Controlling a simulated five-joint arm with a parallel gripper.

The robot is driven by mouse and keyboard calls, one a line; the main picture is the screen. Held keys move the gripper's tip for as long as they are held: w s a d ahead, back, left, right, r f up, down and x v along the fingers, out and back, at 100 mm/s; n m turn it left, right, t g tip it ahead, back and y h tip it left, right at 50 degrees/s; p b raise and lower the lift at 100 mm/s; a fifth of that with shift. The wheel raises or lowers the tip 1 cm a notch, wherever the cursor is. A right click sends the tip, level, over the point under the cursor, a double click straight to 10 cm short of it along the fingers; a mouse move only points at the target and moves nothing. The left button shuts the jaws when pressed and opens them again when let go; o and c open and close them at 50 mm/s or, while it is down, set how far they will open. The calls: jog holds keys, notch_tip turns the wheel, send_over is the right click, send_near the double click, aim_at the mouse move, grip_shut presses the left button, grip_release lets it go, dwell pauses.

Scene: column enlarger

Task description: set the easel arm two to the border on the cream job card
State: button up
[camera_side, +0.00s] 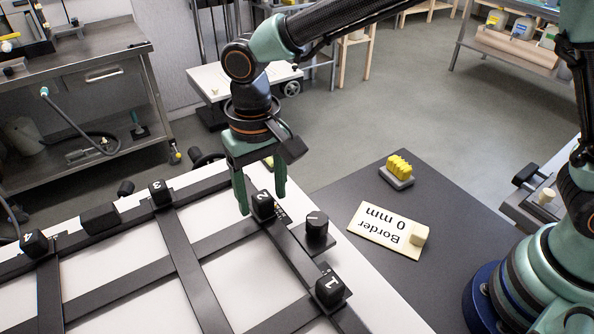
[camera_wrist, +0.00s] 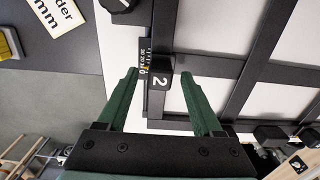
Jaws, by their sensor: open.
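The easel arm two is a dark bar across the white easel, with a black block (camera_side: 263,206) marked 2 at its end. In the wrist view this block (camera_wrist: 158,82) lies between the fingertips, with a gap on each side. My gripper (camera_side: 262,203) is open, its green fingers pointing down on either side of the block. A small scale (camera_wrist: 144,60) with numbers lies beside the block; its exact reading is too small to tell. The cream job card (camera_side: 385,230) reads "Border 0 mm" and lies on the dark mat; part of it shows in the wrist view (camera_wrist: 60,12).
Blocks marked 1 (camera_side: 330,288), 3 (camera_side: 160,193) and 4 (camera_side: 36,243) sit on the easel's other bars. A round black knob (camera_side: 316,228) stands close to block two. A yellow ribbed piece (camera_side: 398,169) lies on the dark mat (camera_side: 345,190), which has free room.

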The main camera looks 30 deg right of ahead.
jog(key=shift+f, duration=0.3)
grip_shut()
jog(key=shift+r, duration=0.1)
dwell(1.2)
